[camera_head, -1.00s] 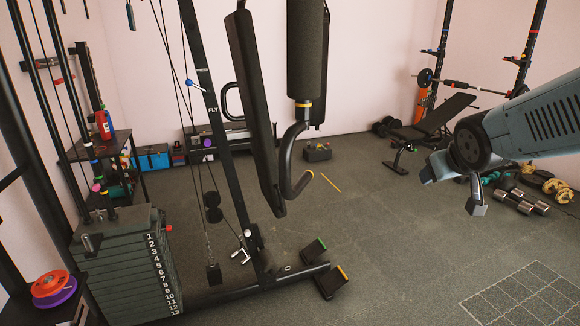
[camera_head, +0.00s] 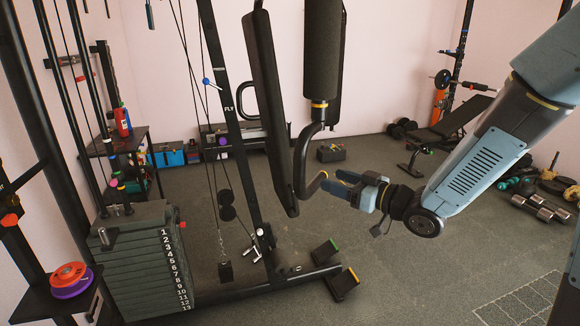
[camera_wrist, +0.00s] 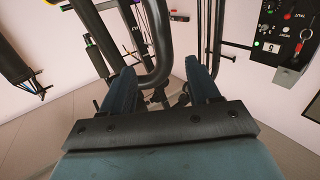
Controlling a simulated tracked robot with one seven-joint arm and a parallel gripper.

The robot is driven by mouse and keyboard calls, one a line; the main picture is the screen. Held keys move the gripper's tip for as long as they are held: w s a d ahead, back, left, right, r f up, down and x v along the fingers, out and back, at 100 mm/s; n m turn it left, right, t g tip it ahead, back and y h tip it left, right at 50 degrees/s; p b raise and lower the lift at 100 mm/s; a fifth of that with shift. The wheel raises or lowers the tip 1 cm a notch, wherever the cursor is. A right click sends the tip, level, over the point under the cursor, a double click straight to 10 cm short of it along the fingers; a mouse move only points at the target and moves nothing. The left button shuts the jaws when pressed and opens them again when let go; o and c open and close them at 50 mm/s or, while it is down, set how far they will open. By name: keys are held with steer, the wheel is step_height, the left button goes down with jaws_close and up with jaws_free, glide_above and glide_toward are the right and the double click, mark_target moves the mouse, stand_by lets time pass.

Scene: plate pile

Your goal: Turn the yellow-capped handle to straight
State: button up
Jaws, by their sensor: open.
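The yellow-capped handle (camera_head: 300,158) is a black bent tube below a dark padded roller in the head view. It runs down and curls up at its lower end, where the small yellow cap sits. My gripper (camera_head: 341,182) is just right of that curled end, its jaws open and pointing left at it. In the wrist view a thick black curved tube (camera_wrist: 160,55) shows beyond and between the two blue fingers of my gripper (camera_wrist: 163,80). I cannot tell whether the fingers touch it. The yellow cap is not clearly visible in the wrist view.
A long black pad (camera_head: 265,110) hangs left of the handle. The weight stack (camera_head: 145,260) stands at the left and a black foot bar (camera_head: 285,282) lies low in front. Dumbbells (camera_head: 540,207) lie at the right. The floor below my gripper is clear.

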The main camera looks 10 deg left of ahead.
steer(key=x, duration=1.4)
steer(key=shift+s+a+r, duration=0.15)
steer(key=shift+s, duration=0.15)
